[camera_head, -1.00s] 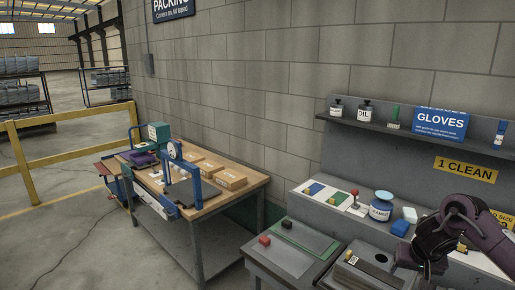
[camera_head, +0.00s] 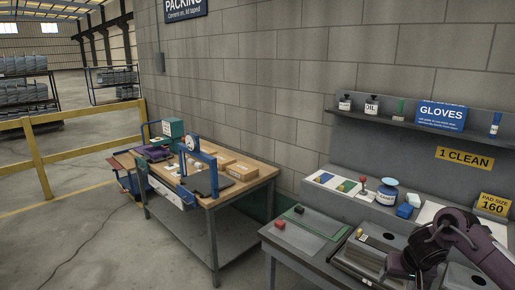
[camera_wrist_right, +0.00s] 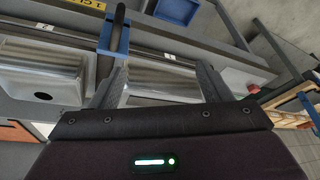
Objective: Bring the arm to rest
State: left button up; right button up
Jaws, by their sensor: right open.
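My right arm comes in at the lower right of the head view. I cannot tell the exact gap between the fingertips and the trays. My left gripper is in neither view.
A shelf (camera_head: 400,122) with bottles hangs above. A packing table (camera_head: 262,178) stands left, with open floor (camera_head: 90,240) beyond it.

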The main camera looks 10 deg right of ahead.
jog(key=s+a+f+n+y+b, duration=0.15)
jog(key=a+f, duration=0.35)
jog(key=f, duration=0.7)
jog(key=s+a+f+n+y+b, duration=0.15)
jog(key=a+f, duration=0.25)
jog(key=f, duration=0.8)
jog(key=s+a+f+n+y+b, duration=0.1)
jog(key=s+a+f+b, duration=0.3)
jog(key=f, duration=0.8)
pick_arm(q)
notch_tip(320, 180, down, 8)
jog(key=b, duration=0.1)
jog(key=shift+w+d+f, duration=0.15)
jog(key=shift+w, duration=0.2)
pick_arm(e)
jog(key=s+a+f+n+g+h, duration=0.1)
jog(key=s+a+f, duration=0.2)
jog(key=s+f, duration=0.5)
jog(key=s+a+f+n+g+h, duration=0.1)
jog(key=s+a+f, duration=0.2)
jog(key=s+f, duration=0.5)
jog(key=s+a+f+n+g, duration=0.1)
jog(key=s+a+f, duration=0.2)
jog(key=s+f, duration=0.6)
jog(key=s, duration=1.3)
jog(key=shift+h, duration=0.4)
jog(key=shift+s, duration=0.1)
